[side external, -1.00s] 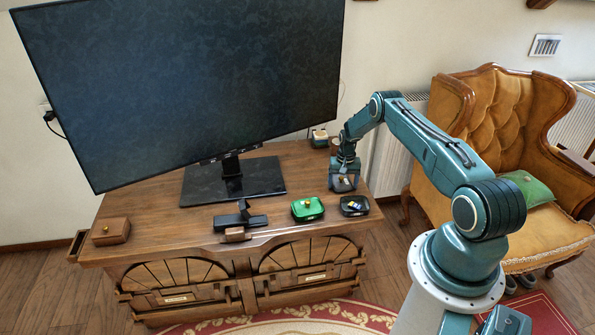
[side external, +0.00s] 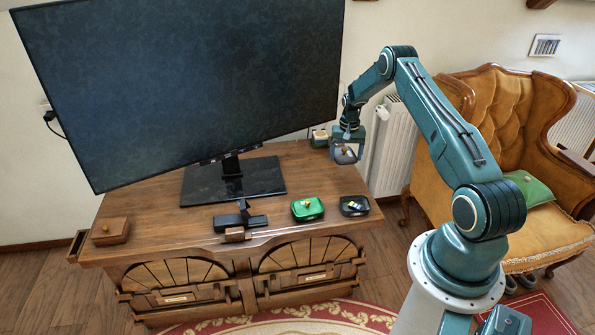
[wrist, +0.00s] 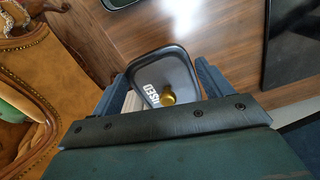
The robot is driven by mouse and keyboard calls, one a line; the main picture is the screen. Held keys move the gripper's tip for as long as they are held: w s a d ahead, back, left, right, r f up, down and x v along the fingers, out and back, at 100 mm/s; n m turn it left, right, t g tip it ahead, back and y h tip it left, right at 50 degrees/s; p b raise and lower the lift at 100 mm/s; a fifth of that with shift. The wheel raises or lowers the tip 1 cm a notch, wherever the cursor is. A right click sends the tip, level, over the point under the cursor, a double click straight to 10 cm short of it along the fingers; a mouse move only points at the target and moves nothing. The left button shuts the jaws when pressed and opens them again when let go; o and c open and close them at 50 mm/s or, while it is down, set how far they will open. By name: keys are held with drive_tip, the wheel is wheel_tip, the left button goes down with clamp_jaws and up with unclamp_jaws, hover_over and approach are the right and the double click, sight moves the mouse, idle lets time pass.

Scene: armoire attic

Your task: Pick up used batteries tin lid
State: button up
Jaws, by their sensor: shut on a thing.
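The used batteries tin lid (wrist: 152,82) is dark grey with a brass knob and white lettering that reads "USED" in the wrist view. My gripper (side external: 346,153) is shut on the lid and holds it in the air above the right rear part of the wooden cabinet top (side external: 290,165). In the wrist view the lid sits between the two fingers. The open black tin (side external: 354,206) stands at the cabinet's front right with small items inside. Its rim also shows at the top of the wrist view (wrist: 118,3).
A large monitor (side external: 180,85) on a black base (side external: 232,182) fills the back. A dark stand-like object (side external: 240,219) and a wooden box (side external: 110,231) are further left. A small box (side external: 319,137) stands behind.

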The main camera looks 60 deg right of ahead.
sight(346, 159)
wheel_tip(346, 159, up, 7)
drive_tip(key=shift+f, duration=0.15)
idle(0.8)
drive_tip(key=shift+s+a+f+n, duration=0.25)
drive_tip(key=shift+s+f+n, duration=0.5)
drive_tip(key=shift+n, duration=0.25)
drive_tip(key=s+a+f+n, duration=0.6)
drive_tip(key=s+f+n, duration=0.2)
drive_tip(key=n, duration=0.6)
drive_tip(key=shift+s+f+n, duration=0.2)
drive_tip(key=shift+s+n, duration=0.1)
drive_tip(key=shift+s, duration=0.6)
drive_tip(key=shift+d, duration=0.1)
drive_tip(key=shift+f, duration=0.15)
drive_tip(key=shift+f, duration=3.05)
drive_tip(key=shift+f, duration=0.15)
